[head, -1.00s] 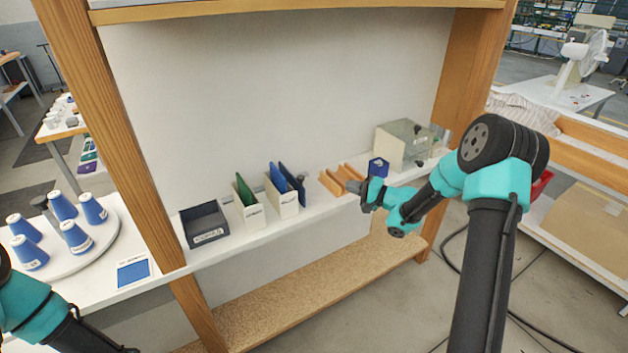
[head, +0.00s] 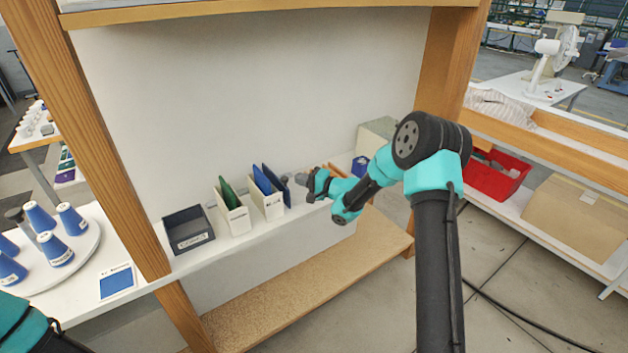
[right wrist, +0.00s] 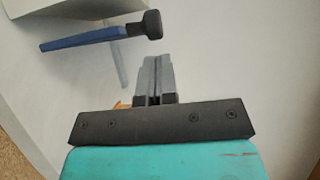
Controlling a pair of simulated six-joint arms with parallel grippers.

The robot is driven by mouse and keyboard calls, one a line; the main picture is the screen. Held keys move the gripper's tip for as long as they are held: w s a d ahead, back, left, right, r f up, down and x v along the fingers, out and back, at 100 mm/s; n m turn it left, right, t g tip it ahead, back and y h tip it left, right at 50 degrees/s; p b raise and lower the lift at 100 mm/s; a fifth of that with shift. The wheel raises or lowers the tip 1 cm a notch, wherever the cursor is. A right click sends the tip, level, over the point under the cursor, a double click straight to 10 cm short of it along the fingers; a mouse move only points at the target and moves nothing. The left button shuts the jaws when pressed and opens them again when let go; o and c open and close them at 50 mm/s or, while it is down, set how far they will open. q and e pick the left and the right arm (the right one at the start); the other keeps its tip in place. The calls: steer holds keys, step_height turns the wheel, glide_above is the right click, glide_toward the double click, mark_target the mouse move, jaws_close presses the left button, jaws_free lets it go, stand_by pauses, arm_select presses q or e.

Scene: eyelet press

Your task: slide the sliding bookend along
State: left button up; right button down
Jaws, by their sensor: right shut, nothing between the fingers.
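The sliding bookend looks to be the dark blue upright plate (head: 276,184) with a dark knob, just right of the file boxes on the shelf. In the right wrist view, its blue plate (right wrist: 82,40) and black knob (right wrist: 152,24) show at the upper left. My right gripper (head: 302,181) is shut and empty, close to the right of the plate. In the right wrist view, the closed fingers (right wrist: 152,62) point toward the knob, and a gap seems to separate them. Of my left arm, only a link shows at the lower left; its gripper is out of view.
Two cream file boxes (head: 234,216) (head: 268,204) with green and blue folders and a dark grey bin (head: 188,230) stand left of the plate. Orange-brown wooden pieces (head: 335,169), partly hidden by my right arm, and a blue block (head: 361,165) are to the right. A wooden post (head: 92,150) rises at left.

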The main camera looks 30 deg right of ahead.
steer(key=shift+w+a, duration=0.1)
steer(key=shift+a, duration=0.6)
steer(key=shift+s+a, duration=0.15)
steer(key=shift+a, duration=0.8)
steer(key=shift+s+a, duration=0.1)
steer(key=shift+a, duration=0.8)
steer(key=w+d+v, duration=0.1)
steer(key=d+v, duration=0.1)
steer(key=v, duration=1.1)
steer(key=shift+w+d, duration=0.2)
steer(key=shift+w, duration=0.2)
